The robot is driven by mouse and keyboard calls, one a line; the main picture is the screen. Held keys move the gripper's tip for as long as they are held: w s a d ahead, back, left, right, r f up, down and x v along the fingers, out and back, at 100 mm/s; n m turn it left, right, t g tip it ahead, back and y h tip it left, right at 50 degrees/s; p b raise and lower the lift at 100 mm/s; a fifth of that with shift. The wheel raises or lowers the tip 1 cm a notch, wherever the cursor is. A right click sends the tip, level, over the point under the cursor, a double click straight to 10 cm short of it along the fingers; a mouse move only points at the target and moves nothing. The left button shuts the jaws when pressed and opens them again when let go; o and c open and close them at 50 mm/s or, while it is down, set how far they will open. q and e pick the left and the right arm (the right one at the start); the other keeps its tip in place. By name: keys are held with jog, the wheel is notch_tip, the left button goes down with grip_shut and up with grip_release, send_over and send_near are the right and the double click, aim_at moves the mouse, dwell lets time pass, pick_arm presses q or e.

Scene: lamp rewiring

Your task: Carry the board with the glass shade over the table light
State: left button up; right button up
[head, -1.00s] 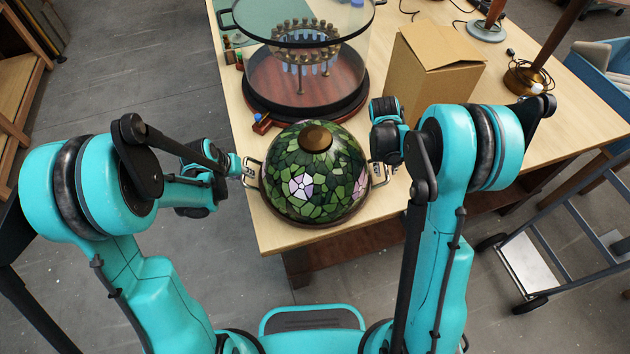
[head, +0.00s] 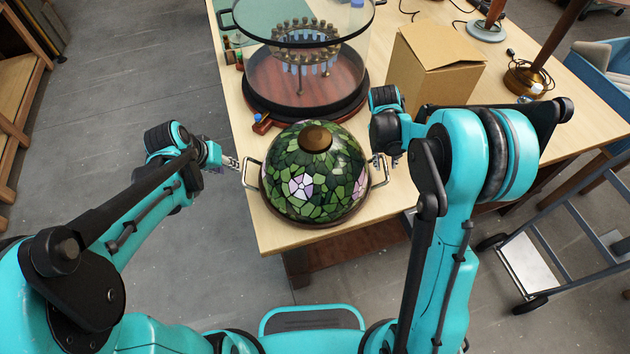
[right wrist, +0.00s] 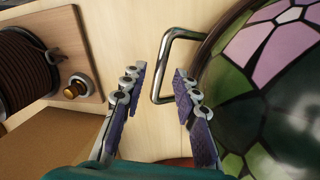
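The green leaded glass shade (head: 312,175) with pink flowers and a brown cap sits on a dark round board at the table's near left corner. The board has a metal handle on the left (head: 250,172) and one on the right (head: 381,170). My left gripper (head: 233,163) is beside the left handle; its finger opening is too small to tell. My right gripper (head: 379,160) is at the right handle. In the right wrist view its fingers (right wrist: 160,90) are apart, with part of the handle (right wrist: 163,70) in the gap between them, not gripped. I cannot tell which object is the table light.
A glass-walled drum (head: 305,75) on a round wooden base stands just behind the shade. A cardboard box (head: 432,65) stands behind my right gripper. Lamp stems stand at the back right, including one with a brass base (head: 522,78). A cart (head: 535,265) stands right of the table.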

jog(key=v, duration=0.8)
jog(key=shift+r, duration=0.3)
